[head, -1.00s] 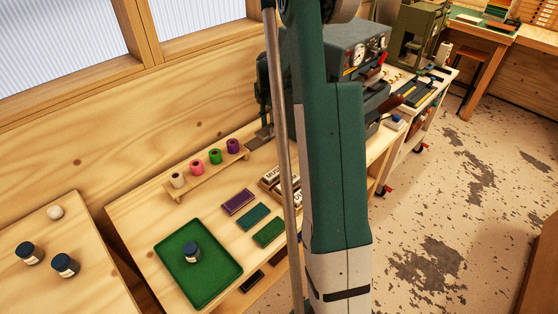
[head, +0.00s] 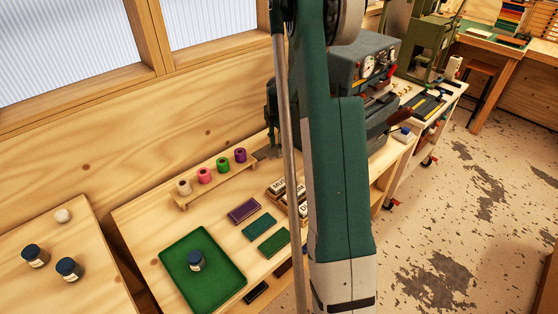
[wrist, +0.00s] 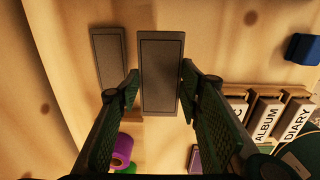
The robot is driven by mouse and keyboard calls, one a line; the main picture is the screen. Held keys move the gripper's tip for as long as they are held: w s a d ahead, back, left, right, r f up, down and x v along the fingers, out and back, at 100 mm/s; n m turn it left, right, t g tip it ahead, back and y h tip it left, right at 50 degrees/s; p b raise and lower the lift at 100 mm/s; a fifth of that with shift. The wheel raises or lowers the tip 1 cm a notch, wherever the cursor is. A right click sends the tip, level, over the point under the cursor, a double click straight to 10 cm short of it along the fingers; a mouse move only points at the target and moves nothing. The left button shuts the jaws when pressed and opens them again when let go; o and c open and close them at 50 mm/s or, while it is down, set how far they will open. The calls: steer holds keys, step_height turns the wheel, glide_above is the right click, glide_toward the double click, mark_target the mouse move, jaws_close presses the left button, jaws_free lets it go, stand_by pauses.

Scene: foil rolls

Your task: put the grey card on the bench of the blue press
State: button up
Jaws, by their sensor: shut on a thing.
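In the wrist view, my gripper (wrist: 160,88) is shut on a dark grey card (wrist: 161,72), with one finger at each long side. The card appears to be held above the wooden worktop. In the head view, my arm hides the gripper and the card. A blue-grey press (head: 362,66) with dials and a red part stands behind my arm, partly covered by it; its bench cannot be made out. A second flat dark grey plate (wrist: 108,57) lies left of the held card in the wrist view.
A rack (head: 215,186) of coloured foil rolls stands near the wall. A green tray (head: 172,262) holds a dark jar (head: 195,261). Several coloured flat pieces, including a purple one (head: 243,211), lie on the worktop. Lettered blocks (wrist: 266,119) are right of my gripper.

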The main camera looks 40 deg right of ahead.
mark_target(278, 162)
steer(key=shift+f, duration=1.45)
steer(key=shift+f+b, duration=0.5)
steer(key=shift+f, duration=1.35)
steer(key=shift+f, duration=0.15)
steer(key=o, duration=0.9)
step_height(278, 162, up, 12)
steer(key=shift+r+p, duration=0.15)
steer(key=shift+p, duration=0.8)
